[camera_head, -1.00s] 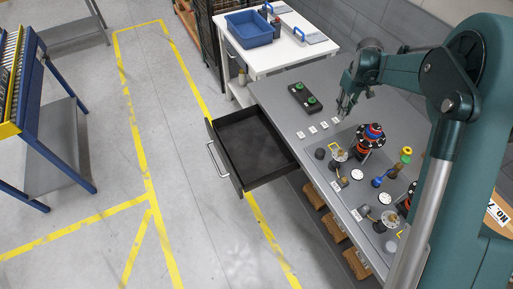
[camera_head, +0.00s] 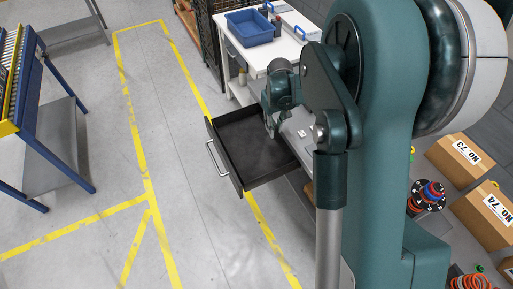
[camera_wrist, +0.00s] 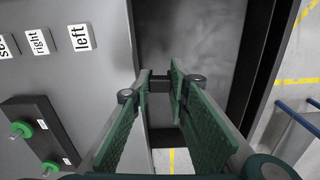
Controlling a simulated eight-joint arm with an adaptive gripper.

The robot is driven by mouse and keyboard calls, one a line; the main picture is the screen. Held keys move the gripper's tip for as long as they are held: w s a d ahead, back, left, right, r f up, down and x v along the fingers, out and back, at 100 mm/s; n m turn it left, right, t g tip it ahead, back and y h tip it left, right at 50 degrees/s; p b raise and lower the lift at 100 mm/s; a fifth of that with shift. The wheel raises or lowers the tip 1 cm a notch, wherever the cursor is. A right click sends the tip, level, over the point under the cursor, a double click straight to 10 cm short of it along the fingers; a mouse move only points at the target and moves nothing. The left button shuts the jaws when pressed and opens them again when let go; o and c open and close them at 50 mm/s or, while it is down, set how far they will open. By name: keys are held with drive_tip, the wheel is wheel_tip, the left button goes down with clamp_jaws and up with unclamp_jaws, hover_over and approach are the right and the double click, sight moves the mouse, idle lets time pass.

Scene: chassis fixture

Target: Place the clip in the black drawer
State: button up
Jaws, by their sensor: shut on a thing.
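The black drawer (camera_head: 237,180) is pulled out from the grey workbench, and its visible floor looks empty. My gripper (camera_head: 272,132) is over the drawer's bench-side edge in the head view. In the wrist view my gripper (camera_wrist: 164,78) points toward the drawer's grey inner floor (camera_wrist: 195,32), with its green fingers close together. A small dark piece, seemingly the clip (camera_wrist: 160,86), shows between the fingertips. Its shape is mostly hidden by the fingers, and I cannot make it out in the head view. I cannot tell the gripper's exact height above the drawer.
Labels reading "left" (camera_wrist: 80,38) and "right" (camera_wrist: 38,42) lie on the bench beside the drawer. A blue bin (camera_head: 250,28) stands on the white table behind. Floor in front of the drawer is clear.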

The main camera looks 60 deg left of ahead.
drive_tip(key=b, duration=0.4)
hover_over(243, 163)
drive_tip(key=shift+n, duration=0.4)
wheel_tip(243, 163, down, 4)
drive_tip(key=shift+f, duration=0.1)
drive_tip(key=shift+f, duration=3.05)
drive_tip(key=shift+f, duration=1.85)
drive_tip(key=shift+f, duration=0.2)
drive_tip(key=o, duration=0.4)
